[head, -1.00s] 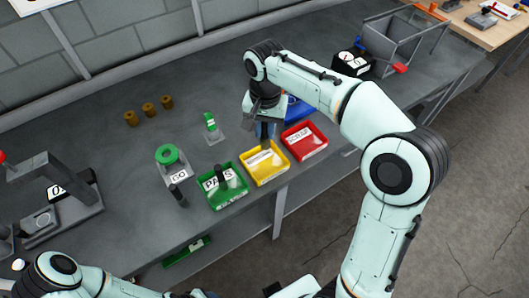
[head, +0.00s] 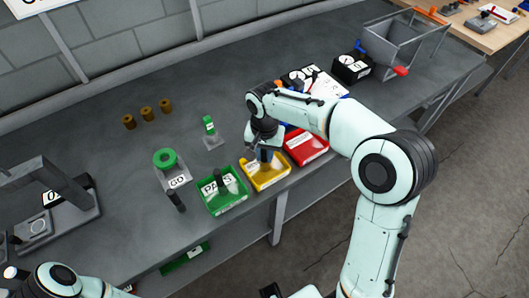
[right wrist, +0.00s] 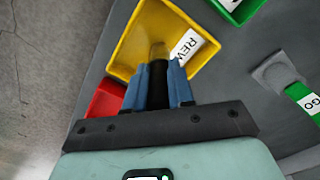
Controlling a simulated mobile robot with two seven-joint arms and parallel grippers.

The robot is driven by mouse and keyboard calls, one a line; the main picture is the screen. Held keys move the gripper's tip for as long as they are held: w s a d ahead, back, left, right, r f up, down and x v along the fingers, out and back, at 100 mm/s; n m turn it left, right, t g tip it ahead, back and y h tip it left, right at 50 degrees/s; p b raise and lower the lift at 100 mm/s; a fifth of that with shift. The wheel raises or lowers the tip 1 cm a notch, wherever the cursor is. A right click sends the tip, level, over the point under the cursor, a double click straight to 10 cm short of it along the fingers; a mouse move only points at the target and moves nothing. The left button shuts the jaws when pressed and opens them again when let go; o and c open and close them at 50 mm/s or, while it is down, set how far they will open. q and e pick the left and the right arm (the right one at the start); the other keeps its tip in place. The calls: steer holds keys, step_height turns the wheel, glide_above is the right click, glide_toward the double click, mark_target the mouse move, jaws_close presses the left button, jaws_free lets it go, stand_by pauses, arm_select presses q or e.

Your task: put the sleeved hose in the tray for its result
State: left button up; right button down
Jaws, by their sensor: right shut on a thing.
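My right gripper (head: 263,156) is over the yellow tray (head: 285,176). In the right wrist view its blue fingers (right wrist: 158,88) are shut on the black hose (right wrist: 158,82). The hose's far end looks paler and points into the yellow tray (right wrist: 128,45), whose label begins "REW". I cannot tell whether it touches the tray floor. The green tray (head: 213,209), labelled PASS, is to the left with a black hose standing in it. The red tray (head: 310,152) is to the right. My left gripper is out of view; only part of that arm shows at lower left.
Another black hose (head: 176,201) stands by the green ring gauge (head: 165,159) marked GO. A small green-topped gauge (head: 209,126) stands behind the trays. Three brown sleeves (head: 147,114) are at the back left. A grey press (head: 58,205) stands at far left.

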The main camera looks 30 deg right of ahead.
steer(key=shift+f, duration=0.2)
steer(key=c, duration=1)
jaws_free()
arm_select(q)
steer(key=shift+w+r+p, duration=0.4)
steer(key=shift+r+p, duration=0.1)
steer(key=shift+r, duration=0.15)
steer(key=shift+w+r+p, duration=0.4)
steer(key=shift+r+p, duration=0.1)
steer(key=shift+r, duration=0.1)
arm_select(e)
step_height(320, 180, up, 12)
steer(key=shift+r, duration=0.25)
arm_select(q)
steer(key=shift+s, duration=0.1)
